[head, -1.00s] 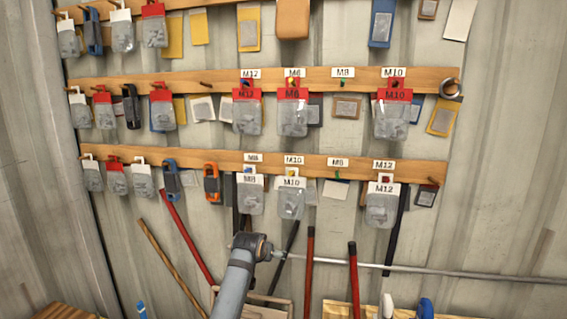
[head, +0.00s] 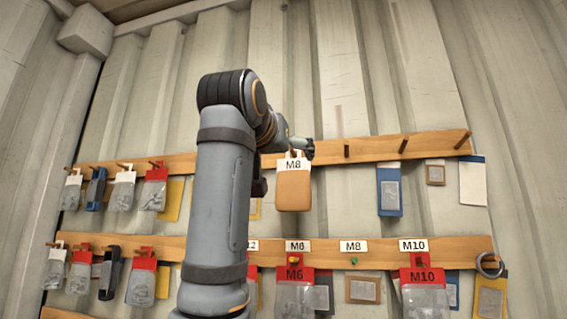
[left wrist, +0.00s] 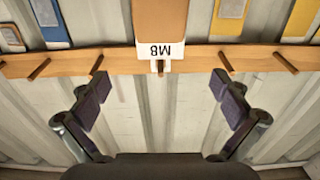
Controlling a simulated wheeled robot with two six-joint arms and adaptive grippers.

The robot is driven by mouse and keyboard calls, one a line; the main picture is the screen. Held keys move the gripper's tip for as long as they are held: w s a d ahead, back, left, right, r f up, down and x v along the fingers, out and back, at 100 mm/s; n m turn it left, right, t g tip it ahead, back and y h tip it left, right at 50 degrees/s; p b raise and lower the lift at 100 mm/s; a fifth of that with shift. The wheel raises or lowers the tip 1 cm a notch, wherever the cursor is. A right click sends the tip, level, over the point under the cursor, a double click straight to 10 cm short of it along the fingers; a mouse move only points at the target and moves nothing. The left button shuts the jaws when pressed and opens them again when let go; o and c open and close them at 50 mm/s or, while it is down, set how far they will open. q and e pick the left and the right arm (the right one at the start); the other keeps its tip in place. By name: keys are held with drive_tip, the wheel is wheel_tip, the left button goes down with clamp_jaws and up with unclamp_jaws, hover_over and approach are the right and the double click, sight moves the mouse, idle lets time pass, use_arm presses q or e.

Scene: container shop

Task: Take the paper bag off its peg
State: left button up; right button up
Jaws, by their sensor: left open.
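The paper bag (head: 294,192) is brown with a white header marked M8 and hangs on a peg of the top wooden rail. In the left wrist view the bag (left wrist: 160,18) appears upside down, with its header at the peg (left wrist: 160,68). My left gripper (head: 305,148) is close to the top of the bag in the head view, partly hidden by my own arm. In the left wrist view the open left gripper (left wrist: 160,95) has its fingers spread to either side of the bag's line, with nothing between them. My right gripper is not in view.
The top rail (head: 435,145) has bare pegs right of the bag. A lower rail (head: 215,247) carries red-topped packs, including M6 (head: 295,295) and M10 (head: 424,298). Small packs hang at the left. The corrugated wall above the top rail is clear.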

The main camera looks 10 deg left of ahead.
sight(293, 172)
use_arm(q)
drive_tip(key=w+p, duration=0.6)
drive_tip(key=w, duration=0.3)
drive_tip(key=shift+w+r, duration=0.15)
drive_tip(key=shift+w, duration=0.25)
drive_tip(key=shift+w+p, duration=0.3)
drive_tip(key=shift+w, duration=0.15)
drive_tip(key=shift+f, duration=0.2)
clamp_jaws()
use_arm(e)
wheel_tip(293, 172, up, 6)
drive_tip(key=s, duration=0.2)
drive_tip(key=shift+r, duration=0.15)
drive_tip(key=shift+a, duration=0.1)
use_arm(q)
unclamp_jaws()
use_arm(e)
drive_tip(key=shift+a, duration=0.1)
